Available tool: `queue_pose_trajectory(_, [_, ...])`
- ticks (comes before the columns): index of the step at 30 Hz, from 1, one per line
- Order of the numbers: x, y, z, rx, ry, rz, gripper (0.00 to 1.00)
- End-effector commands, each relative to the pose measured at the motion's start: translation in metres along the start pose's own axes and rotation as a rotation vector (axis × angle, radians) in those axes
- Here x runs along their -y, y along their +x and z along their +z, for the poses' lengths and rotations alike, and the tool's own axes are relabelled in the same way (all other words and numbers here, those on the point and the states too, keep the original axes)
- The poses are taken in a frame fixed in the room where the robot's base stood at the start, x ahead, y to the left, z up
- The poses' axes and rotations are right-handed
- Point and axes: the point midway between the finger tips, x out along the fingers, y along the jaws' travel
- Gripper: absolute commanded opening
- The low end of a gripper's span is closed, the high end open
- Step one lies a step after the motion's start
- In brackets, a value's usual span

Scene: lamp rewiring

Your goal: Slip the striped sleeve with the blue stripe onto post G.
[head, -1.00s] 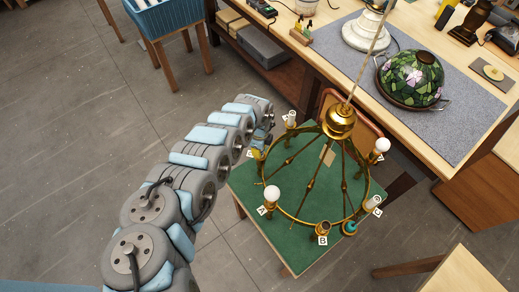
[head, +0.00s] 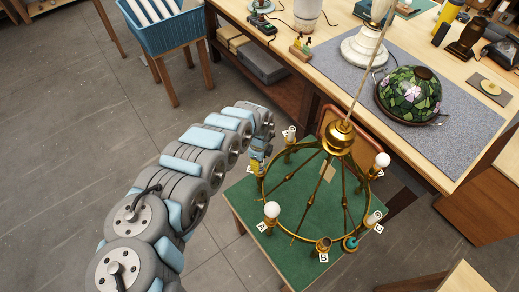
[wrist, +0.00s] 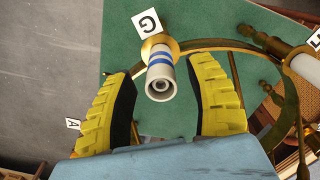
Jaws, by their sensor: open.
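In the wrist view the sleeve with the blue stripe (wrist: 160,77), white with blue bands, stands in a brass cup at post G, beside the G label (wrist: 147,23). Its open end faces the camera, and I look down into its bore. My gripper (wrist: 168,108) is open, with one yellow finger on each side of the sleeve and a visible gap to both. In the head view my gripper (head: 257,163) is at the left side of the brass chandelier ring (head: 268,203), and the sleeve cannot be made out there.
The chandelier hangs by a cord over a green-topped table (head: 280,243). Other posts carry white bulbs (head: 272,210) and lettered tags. A workbench with a stained-glass shade (head: 408,92) stands behind. Open floor lies to the left.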

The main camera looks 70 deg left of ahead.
Motion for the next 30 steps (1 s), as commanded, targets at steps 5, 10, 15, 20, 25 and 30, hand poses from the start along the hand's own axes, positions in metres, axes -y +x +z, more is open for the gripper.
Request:
queue_pose_trajectory(5, [0.001,-0.018,-0.001,-0.001,0.002,-0.001,0.55])
queue_pose_trajectory(10, [0.001,-0.033,0.001,0.002,0.002,0.0,0.55])
queue_pose_trajectory(15, [0.001,-0.051,0.001,0.002,0.001,0.0,0.55])
queue_pose_trajectory(20, [0.001,-0.066,0.0,0.0,0.0,-0.001,0.55])
queue_pose_trajectory(25, [0.001,-0.081,0.001,0.001,0.001,-0.002,0.55])
queue_pose_trajectory(30, [0.0,-0.087,0.0,0.0,0.001,0.0,0.55])
